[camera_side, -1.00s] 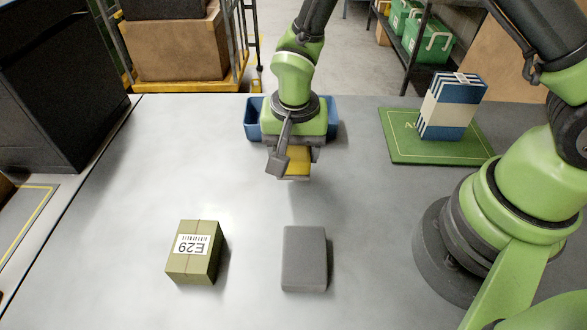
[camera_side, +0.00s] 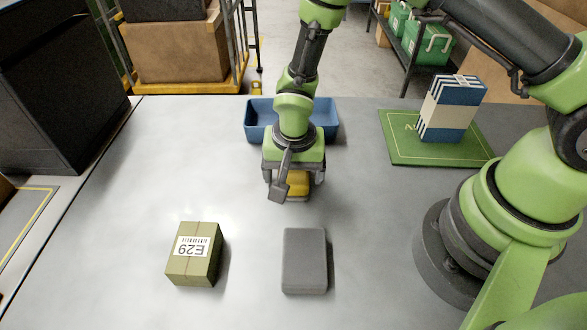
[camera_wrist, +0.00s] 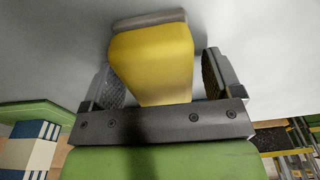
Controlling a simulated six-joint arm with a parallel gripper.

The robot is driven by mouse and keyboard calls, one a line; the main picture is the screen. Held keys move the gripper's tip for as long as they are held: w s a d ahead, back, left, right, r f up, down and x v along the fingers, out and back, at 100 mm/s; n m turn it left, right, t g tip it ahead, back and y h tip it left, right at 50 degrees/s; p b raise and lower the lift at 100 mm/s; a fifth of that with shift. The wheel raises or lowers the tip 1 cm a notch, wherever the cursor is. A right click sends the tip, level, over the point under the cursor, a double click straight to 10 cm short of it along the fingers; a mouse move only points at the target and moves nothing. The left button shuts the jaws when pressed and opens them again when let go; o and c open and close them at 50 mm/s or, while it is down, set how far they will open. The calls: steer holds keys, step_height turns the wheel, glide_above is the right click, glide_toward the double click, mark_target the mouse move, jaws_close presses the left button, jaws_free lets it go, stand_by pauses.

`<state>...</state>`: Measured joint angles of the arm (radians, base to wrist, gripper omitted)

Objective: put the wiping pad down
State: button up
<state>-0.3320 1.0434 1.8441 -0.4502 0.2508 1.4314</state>
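The wiping pad (camera_side: 298,184) has a yellow body and a grey sole. In the side view it is low over the grey table, in front of the blue bin; whether the sole touches the table is hard to see. My gripper (camera_side: 295,180) points down around it. In the wrist view the pad (camera_wrist: 155,60) is between the two fingers of my gripper (camera_wrist: 163,75). A narrow gap shows on each side, so the fingers look open around it. The pad extends past the fingertips.
A blue bin (camera_side: 259,120) stands behind my gripper. An olive box labelled E29 (camera_side: 195,268) and a grey block (camera_side: 303,262) are nearer the camera. A green mat (camera_side: 400,152) bears a blue-and-white striped stack (camera_side: 445,108) at the right. The table's left part is clear.

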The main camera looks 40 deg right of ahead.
step_height(320, 180, up, 13)
step_height(320, 180, up, 13)
steer(key=n+t+y, duration=0.2)
steer(key=t, duration=0.1)
glide_above(294, 172)
steer(key=s+d, duration=0.5)
steer(key=s, duration=0.1)
steer(key=s+d+r+n+t, duration=0.2)
steer(key=s+r+n+t, duration=0.1)
steer(key=s, duration=0.6)
steer(key=shift+s+r+y, duration=0.15)
steer(key=shift+r+y, duration=0.25)
steer(key=shift+r, duration=0.45)
